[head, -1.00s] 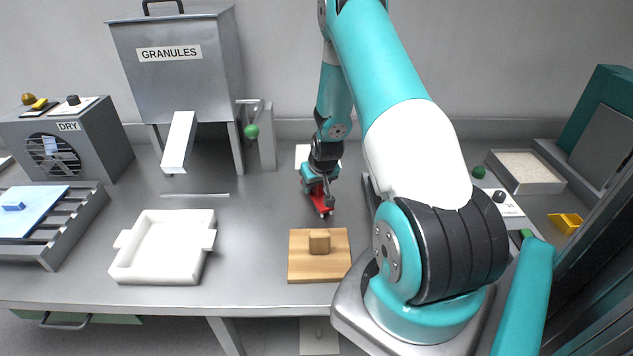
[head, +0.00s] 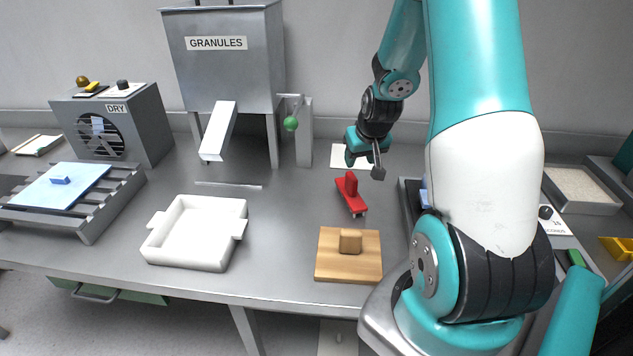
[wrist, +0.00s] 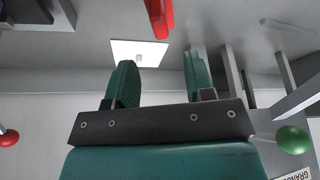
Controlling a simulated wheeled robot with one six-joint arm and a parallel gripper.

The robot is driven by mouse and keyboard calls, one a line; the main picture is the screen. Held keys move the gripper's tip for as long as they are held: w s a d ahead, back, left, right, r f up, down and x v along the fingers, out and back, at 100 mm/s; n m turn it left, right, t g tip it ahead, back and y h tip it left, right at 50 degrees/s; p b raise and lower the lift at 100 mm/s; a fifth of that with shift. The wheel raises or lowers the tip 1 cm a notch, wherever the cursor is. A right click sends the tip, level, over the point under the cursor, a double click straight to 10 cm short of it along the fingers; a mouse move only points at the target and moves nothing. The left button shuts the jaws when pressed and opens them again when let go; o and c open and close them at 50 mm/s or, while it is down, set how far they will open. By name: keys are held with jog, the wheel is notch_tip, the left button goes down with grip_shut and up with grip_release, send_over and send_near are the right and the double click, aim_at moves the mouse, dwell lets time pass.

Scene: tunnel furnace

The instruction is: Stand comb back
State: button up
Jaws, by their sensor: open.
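The red comb (head: 350,193) rests on the grey bench, behind the wooden board; it has a long flat body with an upright red block on top and small pale tips at its near end. Part of it shows as a red shape at the top of the wrist view (wrist: 160,18). My gripper (head: 367,160) is open and empty, above and behind the comb, apart from it. In the wrist view its two teal fingers (wrist: 165,65) are spread with nothing between them. A white square plate (head: 345,151) lies behind, partly hidden by my gripper; the wrist view shows a small peg on it.
A wooden board with a block (head: 347,268) lies in front of the comb. A white tray (head: 183,263) stands to the left. The GRANULES hopper (head: 225,75) and a green-knobbed lever (head: 291,124) stand at the back left. The bench between tray and comb is clear.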

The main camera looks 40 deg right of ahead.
jog(key=s+a+r+n+y, duration=0.1)
jog(key=a+r+n+y, duration=0.15)
jog(key=a+r, duration=0.75)
jog(key=s+a+r+n+y, duration=0.15)
jog(key=a+n, duration=0.25)
jog(key=a, duration=1.4)
jog(key=s+a+r+n+g+y, duration=0.1)
jog(key=s+a+r+n+g, duration=0.1)
jog(key=s+a, duration=0.3)
jog(key=s+a+r+n+g+y, duration=0.1)
jog(key=s+a+r+n+g, duration=0.1)
jog(key=s+a, duration=0.4)
jog(key=s+r+n, duration=0.1)
jog(key=s+n, duration=0.1)
jog(key=s, duration=0.1)
jog(key=shift+s+a, duration=0.2)
jog(key=shift+a, duration=0.05)
